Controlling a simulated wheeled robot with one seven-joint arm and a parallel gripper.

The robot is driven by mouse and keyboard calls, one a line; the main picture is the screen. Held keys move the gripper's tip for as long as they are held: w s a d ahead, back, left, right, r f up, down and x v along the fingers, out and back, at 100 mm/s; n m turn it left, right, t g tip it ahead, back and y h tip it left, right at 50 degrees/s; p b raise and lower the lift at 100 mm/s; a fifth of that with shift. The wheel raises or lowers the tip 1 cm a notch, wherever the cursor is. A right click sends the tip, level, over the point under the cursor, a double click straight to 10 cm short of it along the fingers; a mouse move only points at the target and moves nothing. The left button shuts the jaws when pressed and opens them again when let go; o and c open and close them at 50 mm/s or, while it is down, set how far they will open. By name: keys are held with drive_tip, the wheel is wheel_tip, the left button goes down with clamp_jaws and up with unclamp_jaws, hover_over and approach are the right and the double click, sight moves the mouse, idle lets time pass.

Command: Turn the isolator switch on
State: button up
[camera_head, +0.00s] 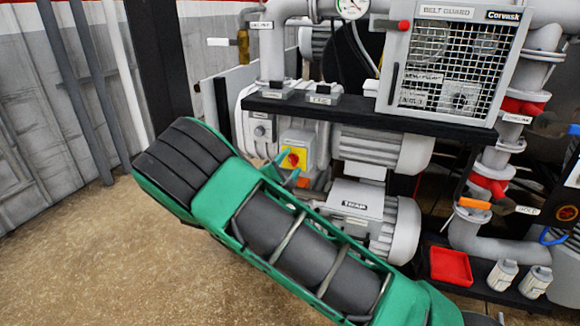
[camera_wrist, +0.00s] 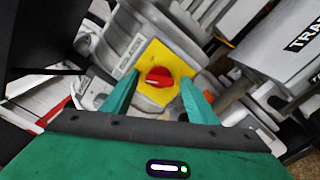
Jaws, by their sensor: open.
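The isolator switch has a red rotary knob (camera_head: 292,159) on a yellow plate (camera_head: 303,153), mounted on a light grey box on the machine's left side. In the wrist view the red knob (camera_wrist: 159,77) sits in the middle of the yellow plate (camera_wrist: 157,59). My gripper (camera_head: 287,169) is open, with its teal fingertips close to the switch, one on each side of the knob. In the wrist view the fingers (camera_wrist: 157,85) flank the knob with gaps visible. I cannot tell how deep the fingertips reach or whether they touch the plate.
A grey motor (camera_head: 358,206) stands right of the switch, near my forearm. A black shelf (camera_head: 350,114) runs above the switch, carrying the belt guard (camera_head: 455,60). A red tray (camera_head: 451,266) sits at lower right. The floor (camera_head: 90,260) at left is clear.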

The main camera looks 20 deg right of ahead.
drive_tip(key=c, duration=1.1)
drive_tip(key=shift+o, duration=0.2)
drive_tip(key=shift+d, duration=0.2)
drive_tip(key=shift+a, duration=0.1)
drive_tip(key=shift+m, duration=0.4)
drive_tip(key=m, duration=0.4)
drive_tip(key=shift+f+m, duration=0.15)
drive_tip(key=shift+m, duration=0.15)
drive_tip(key=m, duration=0.6)
drive_tip(key=shift+s+f, duration=0.1)
drive_tip(key=shift+m, duration=0.4)
drive_tip(key=shift+a, duration=0.1)
